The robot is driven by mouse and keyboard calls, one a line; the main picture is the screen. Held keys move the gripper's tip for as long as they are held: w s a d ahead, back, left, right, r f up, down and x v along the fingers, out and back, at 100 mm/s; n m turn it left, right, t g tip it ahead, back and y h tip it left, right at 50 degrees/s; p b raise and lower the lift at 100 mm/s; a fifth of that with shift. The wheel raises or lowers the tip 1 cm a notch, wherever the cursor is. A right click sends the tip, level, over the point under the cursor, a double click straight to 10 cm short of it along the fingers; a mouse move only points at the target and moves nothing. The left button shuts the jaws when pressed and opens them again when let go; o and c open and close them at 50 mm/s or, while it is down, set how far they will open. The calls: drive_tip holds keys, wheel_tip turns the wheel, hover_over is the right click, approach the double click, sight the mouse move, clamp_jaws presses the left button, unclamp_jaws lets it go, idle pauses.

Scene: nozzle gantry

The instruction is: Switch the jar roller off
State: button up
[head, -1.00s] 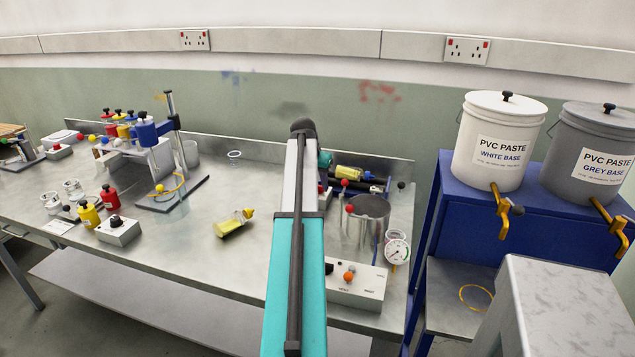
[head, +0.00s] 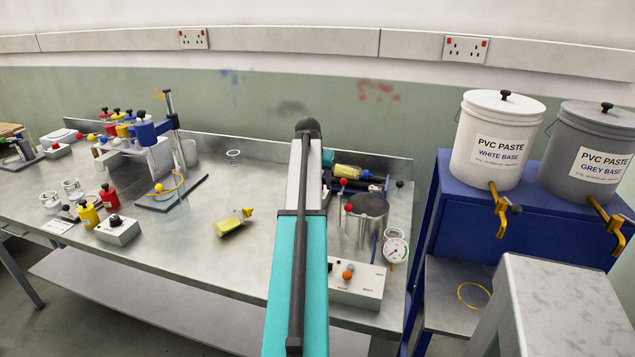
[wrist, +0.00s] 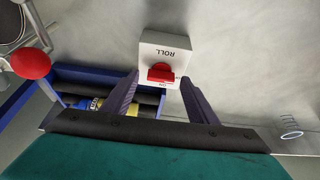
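The jar roller's switch box (wrist: 163,50) is a small white box marked ROLL with a red rocker switch (wrist: 160,73). The small label by the rocker is too blurred to read surely, and I cannot tell which way it is set. My gripper (wrist: 160,82) is open and empty, its two dark fingers on either side of the box's near end; contact cannot be told. The blue jar roller (wrist: 70,73) lies left of the box with a yellow and blue bottle (wrist: 97,103) on it. In the head view my arm hides my gripper; the bottle (head: 348,171) shows behind it.
A red knob (wrist: 30,62) stands close at the left in the wrist view. In the head view a metal pot (head: 368,220), a gauge (head: 396,250) and a control box (head: 357,285) stand right of my arm. A yellow bottle (head: 233,223) lies on the open bench to the left.

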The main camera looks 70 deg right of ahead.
drive_tip(key=b+v, duration=0.1)
drive_tip(key=v, duration=1.2)
drive_tip(key=shift+r+b, duration=0.3)
drive_tip(key=shift+r, duration=0.05)
drive_tip(key=shift+a, duration=0.1)
idle(0.4)
